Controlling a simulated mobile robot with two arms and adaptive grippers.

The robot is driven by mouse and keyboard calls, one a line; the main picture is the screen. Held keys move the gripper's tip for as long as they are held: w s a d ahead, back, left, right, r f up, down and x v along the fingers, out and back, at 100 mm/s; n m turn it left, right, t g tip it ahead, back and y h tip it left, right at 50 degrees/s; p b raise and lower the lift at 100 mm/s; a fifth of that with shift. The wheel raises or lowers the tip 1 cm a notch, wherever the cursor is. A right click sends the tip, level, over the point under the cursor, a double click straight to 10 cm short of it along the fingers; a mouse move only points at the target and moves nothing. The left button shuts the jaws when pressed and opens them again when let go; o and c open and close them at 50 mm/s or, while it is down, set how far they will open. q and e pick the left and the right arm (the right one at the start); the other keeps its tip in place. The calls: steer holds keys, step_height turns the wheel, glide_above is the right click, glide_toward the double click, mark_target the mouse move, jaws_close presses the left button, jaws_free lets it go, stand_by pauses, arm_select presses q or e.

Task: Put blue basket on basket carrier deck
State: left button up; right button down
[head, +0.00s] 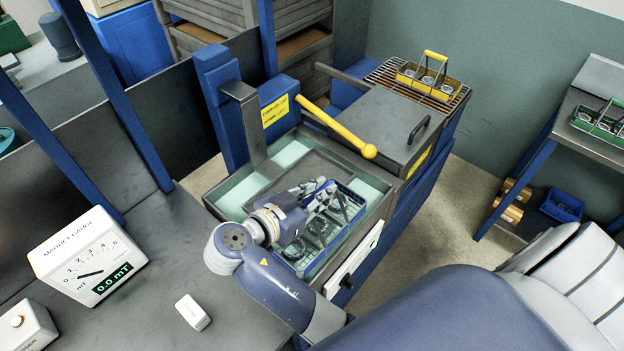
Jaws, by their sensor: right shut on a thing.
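The blue basket (296,263) holds several metal rings and sits over the green-lined trough of the machine. My right gripper (328,200) is shut on it, on the handle side as far as I can tell; the fingers and my wrist hide part of the basket. A dark grey plate (284,178) lies inside the trough beside the basket and may be the carrier deck. I cannot tell whether the basket touches it or hangs just above. My left gripper is not in view.
A yellow-knobbed lever (340,129) reaches over the trough. A yellow basket (428,77) stands on the slatted rack (385,75) behind. A green basket (600,122) is on the right bench. A magnet gauge (88,256) and a small white block (193,312) are on the left table.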

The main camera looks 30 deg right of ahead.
steer(key=shift+w+d, duration=0.1)
steer(key=shift+w, duration=0.2)
steer(key=w+b, duration=0.2)
steer(key=w, duration=0.3)
steer(key=shift+w+d, duration=0.2)
steer(key=w+d+f+b, duration=0.3)
steer(key=w+f+b, duration=0.1)
steer(key=w, duration=0.5)
steer(key=shift+f+b, duration=0.3)
steer(key=shift+b, duration=0.55)
steer(key=c, duration=1.6)
jaws_free()
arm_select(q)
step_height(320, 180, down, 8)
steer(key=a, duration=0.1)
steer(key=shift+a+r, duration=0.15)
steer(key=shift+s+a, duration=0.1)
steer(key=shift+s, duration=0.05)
